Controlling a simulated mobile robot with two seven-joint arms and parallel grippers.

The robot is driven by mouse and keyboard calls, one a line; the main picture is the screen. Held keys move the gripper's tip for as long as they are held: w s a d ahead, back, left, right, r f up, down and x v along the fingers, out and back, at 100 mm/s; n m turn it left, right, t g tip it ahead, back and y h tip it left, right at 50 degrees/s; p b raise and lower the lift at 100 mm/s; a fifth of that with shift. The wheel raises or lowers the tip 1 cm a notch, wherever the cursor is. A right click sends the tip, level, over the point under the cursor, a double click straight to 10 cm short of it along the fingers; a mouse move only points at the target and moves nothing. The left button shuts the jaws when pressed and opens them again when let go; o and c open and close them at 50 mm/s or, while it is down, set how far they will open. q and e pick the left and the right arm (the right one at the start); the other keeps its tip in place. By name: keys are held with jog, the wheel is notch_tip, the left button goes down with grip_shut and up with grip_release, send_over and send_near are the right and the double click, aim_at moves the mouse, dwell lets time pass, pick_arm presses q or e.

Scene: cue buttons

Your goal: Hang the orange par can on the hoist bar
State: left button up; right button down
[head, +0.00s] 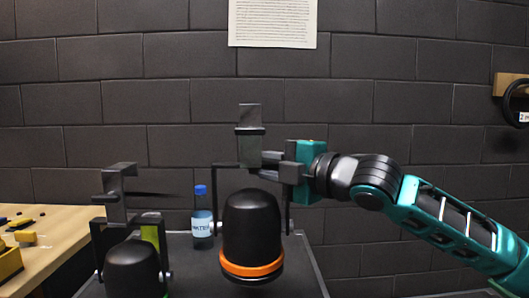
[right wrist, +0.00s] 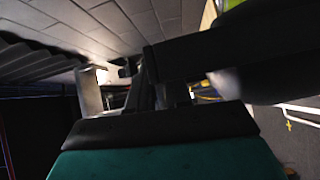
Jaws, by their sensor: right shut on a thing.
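The orange par can (head: 252,225) is a black can with an orange ring at its lower rim. It is upright in the middle of the head view, with a dark yoke and a grey hook clamp (head: 250,118) above it. My right gripper (head: 276,164) comes in from the right and is shut on the yoke or clamp stem above the can. In the right wrist view its dark fingers (right wrist: 160,88) show close together, with the held part mostly hidden. I cannot tell whether the can touches the dark top below it. The hoist bar is not in view. My left gripper is not in view.
A second black par can (head: 133,266) with a hook clamp and a green patch stands at the left. A blue-capped water bottle (head: 202,226) stands between the cans on the dark top (head: 305,268). A wooden table (head: 62,237) with yellow items is at far left.

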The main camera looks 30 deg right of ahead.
aim_at(268, 199)
notch_tip(268, 199, down, 5)
jog(key=shift+f+b, duration=0.1)
jog(key=shift+b, duration=0.7)
jog(key=shift+f, duration=0.6)
notch_tip(268, 199, down, 4)
jog(key=shift+r+b, duration=0.2)
jog(key=shift+b, duration=0.45)
jog(key=shift+f, duration=0.1)
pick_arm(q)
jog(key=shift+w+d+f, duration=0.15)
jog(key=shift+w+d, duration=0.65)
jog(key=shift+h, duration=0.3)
